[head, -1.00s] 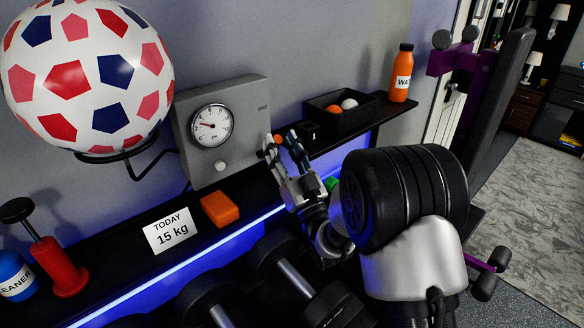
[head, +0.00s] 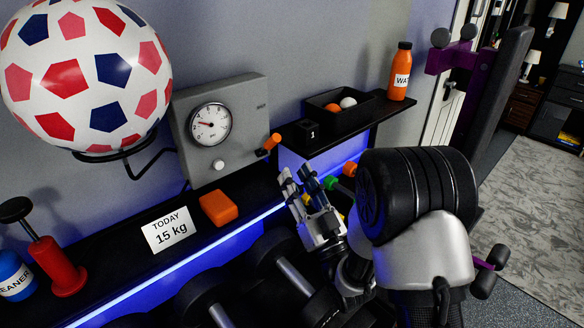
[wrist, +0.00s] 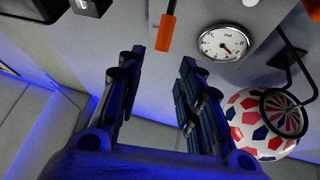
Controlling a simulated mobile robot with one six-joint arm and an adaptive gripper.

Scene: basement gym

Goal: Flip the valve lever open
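The valve lever (head: 268,144) has an orange grip and sticks out from the right side of the grey gauge box (head: 240,95), tilted up to the right in the head view. Its orange grip also shows in the wrist view (wrist: 164,33), near the top and beyond the fingertips. My gripper (head: 297,174) is below and slightly right of the lever in the head view, apart from it. In the wrist view my gripper (wrist: 160,68) has its fingers spread with nothing between them.
The round gauge (head: 210,125) is on the box's front. Dumbbells (head: 292,278) lie below.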

